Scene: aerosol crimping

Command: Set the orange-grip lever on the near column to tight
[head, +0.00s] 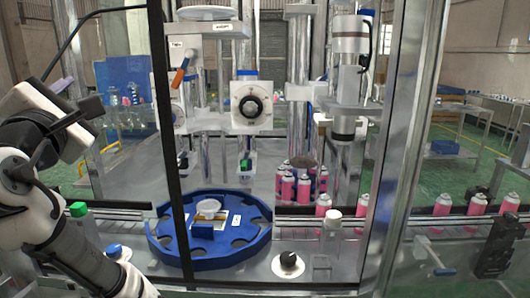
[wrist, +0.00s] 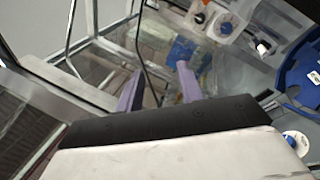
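The orange-grip lever (head: 179,78) is on the near column (head: 193,60), in the left part of the head view. Its orange grip slants down and to the left from a small pivot, beside a white labelled block. My gripper (head: 95,104) is to the left of the lever and lower in the picture, clear of it. In the wrist view, the two purple fingers of my gripper (wrist: 158,85) stand well apart with nothing between them. I cannot make out the lever's grip clearly in the wrist view.
A white dial box (head: 251,107) stands right of the lever. Below is a blue round table (head: 165,243); pink cans (head: 323,205) line the conveyor at right. A dark frame post (head: 162,110) stands between my gripper and the lever in the picture.

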